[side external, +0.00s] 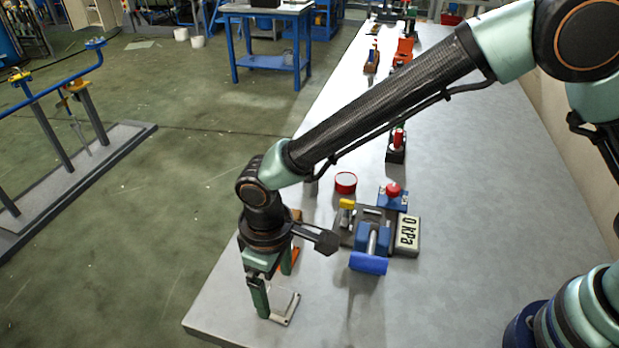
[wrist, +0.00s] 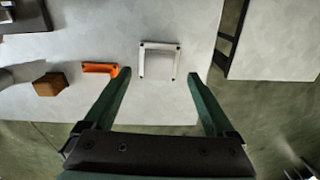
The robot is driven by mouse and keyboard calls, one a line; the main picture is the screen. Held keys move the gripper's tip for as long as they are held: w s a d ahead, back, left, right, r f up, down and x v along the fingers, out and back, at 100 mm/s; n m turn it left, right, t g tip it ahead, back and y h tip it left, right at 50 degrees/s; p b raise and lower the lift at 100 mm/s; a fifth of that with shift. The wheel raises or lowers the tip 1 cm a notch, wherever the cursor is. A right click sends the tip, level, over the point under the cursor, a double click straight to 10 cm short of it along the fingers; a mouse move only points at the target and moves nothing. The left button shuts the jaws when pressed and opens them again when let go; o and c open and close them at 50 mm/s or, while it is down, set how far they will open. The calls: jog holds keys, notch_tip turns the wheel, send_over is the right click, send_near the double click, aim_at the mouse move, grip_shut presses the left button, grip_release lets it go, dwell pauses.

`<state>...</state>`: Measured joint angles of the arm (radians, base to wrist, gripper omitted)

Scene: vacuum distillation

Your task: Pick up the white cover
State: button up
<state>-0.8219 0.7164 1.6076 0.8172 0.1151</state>
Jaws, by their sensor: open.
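The white cover (wrist: 160,45) looks like a pale, squarish U-shaped frame and lies on the grey table near its edge in the wrist view. In the side external view it shows at the table's near left corner (side external: 291,308), partly behind a finger. My gripper (wrist: 159,75) is open and empty, its two green fingers spread to either side of the cover's line. In the side external view my gripper (side external: 273,284) points down over the corner beside the cover. I cannot tell the exact height gap.
An orange bracket (wrist: 98,68) lies left of the cover, with a brown block (wrist: 50,85) farther left. A blue device with a gauge reading 0 kPa (side external: 408,232) and a red round cap (side external: 345,182) stand on the table. The right side of the table is clear.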

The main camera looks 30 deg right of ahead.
aim_at(278, 298)
notch_tip(278, 298, down, 3)
jog(key=shift+d+f, duration=0.1)
jog(key=shift+f, duration=0.1)
grip_shut()
jog(key=shift+r, duration=0.15)
